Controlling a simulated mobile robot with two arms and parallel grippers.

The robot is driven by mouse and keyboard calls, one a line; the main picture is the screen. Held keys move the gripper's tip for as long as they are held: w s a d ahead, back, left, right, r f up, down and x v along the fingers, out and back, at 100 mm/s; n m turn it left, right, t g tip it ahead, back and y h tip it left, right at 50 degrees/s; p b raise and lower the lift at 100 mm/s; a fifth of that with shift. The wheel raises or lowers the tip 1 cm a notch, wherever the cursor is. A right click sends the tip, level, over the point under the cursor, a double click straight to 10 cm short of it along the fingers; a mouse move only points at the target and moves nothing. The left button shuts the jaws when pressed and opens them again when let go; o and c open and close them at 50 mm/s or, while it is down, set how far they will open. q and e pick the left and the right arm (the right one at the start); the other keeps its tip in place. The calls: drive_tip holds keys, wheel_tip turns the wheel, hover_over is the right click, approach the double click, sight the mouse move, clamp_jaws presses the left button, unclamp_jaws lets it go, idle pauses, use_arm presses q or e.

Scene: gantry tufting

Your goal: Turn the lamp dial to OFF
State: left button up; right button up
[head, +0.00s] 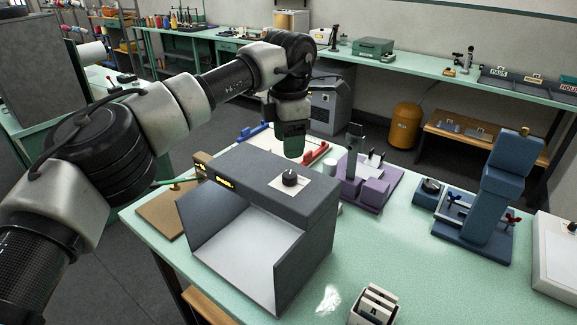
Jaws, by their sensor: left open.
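The lamp dial (290,178) is a small black knob on a white plate, on top of a grey lamp box (252,172) with an open front. Any marks on the plate are too small to read, so I cannot tell the dial's setting. My left gripper (293,152) is open and points down just above and behind the dial in the picture, apparently apart from it. Its fingers are dark and hard to make out. My right gripper is out of view.
The box stands on a pale green table (390,235). A purple fixture (372,185) stands behind it to the right, and a blue device (490,190) stands further right. A white slotted holder (374,305) is at the front. The table between them is clear.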

sight(288, 174)
use_arm(q)
drive_tip(key=f, duration=0.2)
drive_tip(key=f+p, duration=0.1)
drive_tip(key=f, duration=0.2)
drive_tip(key=w+f+p, duration=0.1)
drive_tip(key=f, duration=0.2)
drive_tip(key=shift+a, duration=0.1)
drive_tip(key=shift+s+f, duration=0.1)
drive_tip(key=shift+f, duration=0.1)
drive_tip(key=shift+s, duration=0.25)
drive_tip(key=shift+w+f, duration=0.1)
drive_tip(key=shift+w, duration=0.1)
drive_tip(key=c, duration=0.9)
